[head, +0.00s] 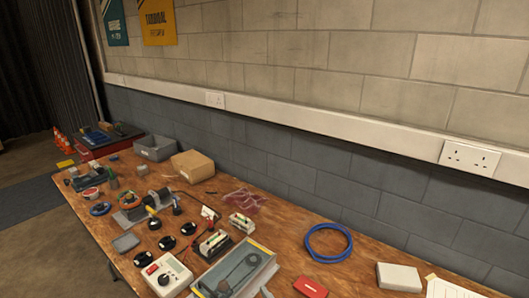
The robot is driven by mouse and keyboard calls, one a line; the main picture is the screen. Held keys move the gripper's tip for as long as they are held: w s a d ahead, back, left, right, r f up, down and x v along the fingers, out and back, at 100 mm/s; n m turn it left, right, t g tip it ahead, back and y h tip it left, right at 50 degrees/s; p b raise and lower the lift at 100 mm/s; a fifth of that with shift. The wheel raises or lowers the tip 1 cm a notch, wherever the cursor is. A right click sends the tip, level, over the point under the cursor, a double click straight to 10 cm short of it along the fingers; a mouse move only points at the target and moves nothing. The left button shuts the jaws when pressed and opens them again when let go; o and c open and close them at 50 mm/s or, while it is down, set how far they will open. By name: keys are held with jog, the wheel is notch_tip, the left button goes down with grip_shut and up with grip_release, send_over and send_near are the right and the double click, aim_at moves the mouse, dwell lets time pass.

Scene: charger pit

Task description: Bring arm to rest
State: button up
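My arm and gripper do not show in the head view. The view looks along a wooden workbench (290,260) that stands against a block wall. No part of the arm is seen over the bench, so its pose and the gripper's state are hidden.
On the bench are a blue cable coil (328,254), a white box (399,277), a red case (311,287), a meter (166,274), a clear-topped tray (235,270), a cardboard box (192,166) and a grey bin (154,147). Floor shows at left.

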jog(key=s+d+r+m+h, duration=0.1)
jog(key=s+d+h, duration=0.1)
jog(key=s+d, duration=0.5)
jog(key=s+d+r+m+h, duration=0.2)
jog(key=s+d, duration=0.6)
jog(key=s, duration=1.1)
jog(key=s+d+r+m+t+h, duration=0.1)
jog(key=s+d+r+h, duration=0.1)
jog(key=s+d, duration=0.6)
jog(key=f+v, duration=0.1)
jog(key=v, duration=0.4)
